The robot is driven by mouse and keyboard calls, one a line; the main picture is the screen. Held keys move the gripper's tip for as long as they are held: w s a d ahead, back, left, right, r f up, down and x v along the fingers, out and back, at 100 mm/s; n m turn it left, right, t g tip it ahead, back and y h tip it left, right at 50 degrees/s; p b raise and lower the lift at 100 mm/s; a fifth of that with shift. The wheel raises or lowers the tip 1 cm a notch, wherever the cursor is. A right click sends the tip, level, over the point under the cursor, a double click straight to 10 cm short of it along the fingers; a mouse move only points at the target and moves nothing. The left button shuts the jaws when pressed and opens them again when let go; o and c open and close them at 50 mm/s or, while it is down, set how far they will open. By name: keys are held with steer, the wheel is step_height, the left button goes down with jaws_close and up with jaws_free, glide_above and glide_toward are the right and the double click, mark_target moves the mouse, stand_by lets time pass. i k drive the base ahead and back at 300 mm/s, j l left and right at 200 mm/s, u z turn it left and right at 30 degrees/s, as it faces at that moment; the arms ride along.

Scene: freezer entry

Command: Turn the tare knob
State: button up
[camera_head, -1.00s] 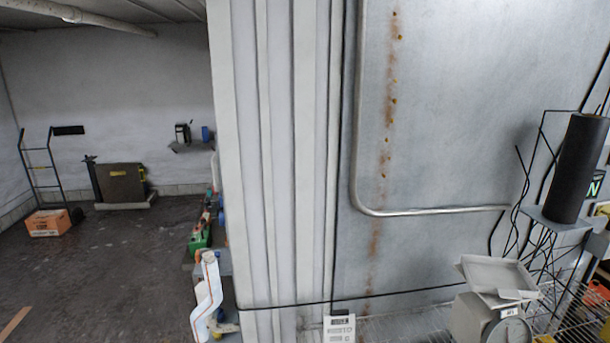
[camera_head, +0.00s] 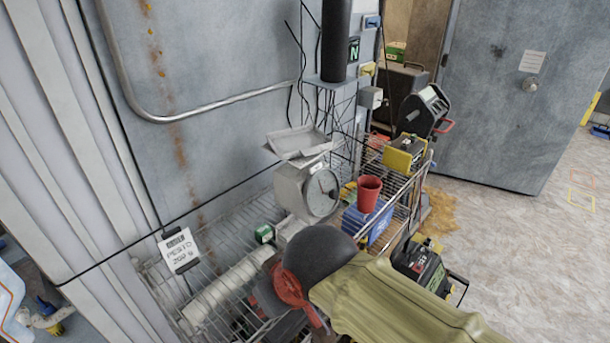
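A grey dial scale (camera_head: 291,186) with a round face and a pale tray (camera_head: 297,142) on top stands on the wire shelf, near the middle of the view. The face is turned to the right and toward me. I cannot make out the tare knob at this size. My arm, in an olive cover with a dark rounded joint, reaches in from the lower right. My gripper (camera_head: 283,306) seems to be among the dark and red parts at its end, below the scale and apart from it. Its fingers cannot be made out.
The wire shelf (camera_head: 220,250) runs along the metal wall. A red cup (camera_head: 369,194), a blue box (camera_head: 367,224) and a yellow-black device (camera_head: 404,155) stand right of the scale. Open floor (camera_head: 520,250) lies at right.

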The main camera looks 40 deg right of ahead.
mark_target(333, 193)
steer(key=z, duration=1.3)
